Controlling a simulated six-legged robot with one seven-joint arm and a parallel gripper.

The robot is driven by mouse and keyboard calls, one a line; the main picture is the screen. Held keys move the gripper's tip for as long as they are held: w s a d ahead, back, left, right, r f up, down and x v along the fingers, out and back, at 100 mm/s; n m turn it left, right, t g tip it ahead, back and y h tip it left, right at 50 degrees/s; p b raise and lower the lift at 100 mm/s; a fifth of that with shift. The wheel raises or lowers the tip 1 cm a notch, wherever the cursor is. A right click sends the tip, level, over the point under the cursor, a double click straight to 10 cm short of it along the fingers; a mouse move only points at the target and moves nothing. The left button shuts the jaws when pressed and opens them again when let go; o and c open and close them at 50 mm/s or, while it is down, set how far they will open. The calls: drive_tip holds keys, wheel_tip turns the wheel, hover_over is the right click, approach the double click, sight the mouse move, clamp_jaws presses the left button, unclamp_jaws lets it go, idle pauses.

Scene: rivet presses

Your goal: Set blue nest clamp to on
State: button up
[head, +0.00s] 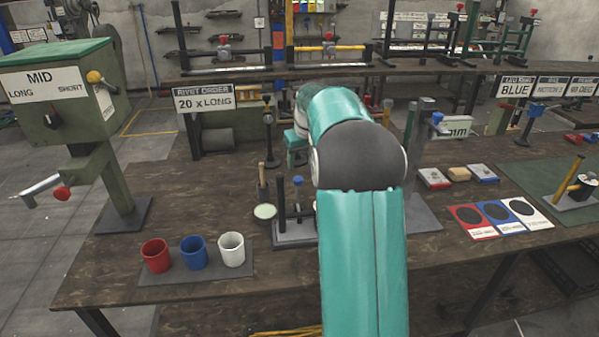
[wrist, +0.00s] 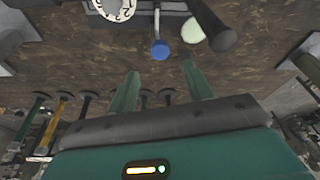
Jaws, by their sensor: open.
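A lever with a blue knob (head: 297,180) stands upright at a small dark fixture (head: 295,238) in the middle of the bench. In the wrist view the blue knob (wrist: 160,50) is on the end of a thin rod, just beyond my fingertips and roughly in line with the gap between them. My gripper (wrist: 160,72) is open and empty, its two green fingers apart. In the head view my teal arm hides part of the fixture, and only a small teal part of the arm's end shows. The lever's setting is not readable.
Red (head: 155,256), blue (head: 193,252) and white (head: 231,249) cups stand in front. Another blue knob (head: 437,117) is on the right. A white dial (wrist: 113,8) shows in the wrist view.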

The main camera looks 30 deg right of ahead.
drive_tip(key=v, duration=0.5)
drive_tip(key=shift+r, duration=0.2)
drive_tip(key=s+a+r+n+t, duration=0.1)
drive_tip(key=s+a+r, duration=0.2)
drive_tip(key=s+a, duration=0.5)
drive_tip(key=s+a+r, duration=0.3)
drive_tip(key=s+a, duration=0.2)
drive_tip(key=a, duration=0.6)
drive_tip(key=s+a+f, duration=0.3)
drive_tip(key=s+a, duration=0.2)
drive_tip(key=s, duration=0.3)
drive_tip(key=s+a+f+n+t, duration=0.1)
drive_tip(key=s+a+f, duration=0.2)
drive_tip(key=s+a, duration=0.3)
drive_tip(key=s, duration=0.3)
drive_tip(key=shift+s+f+t, duration=0.2)
drive_tip(key=shift+f+t, duration=0.1)
drive_tip(key=shift+f, duration=0.1)
drive_tip(key=shift+a, duration=0.1)
drive_tip(key=shift+c, duration=0.4)
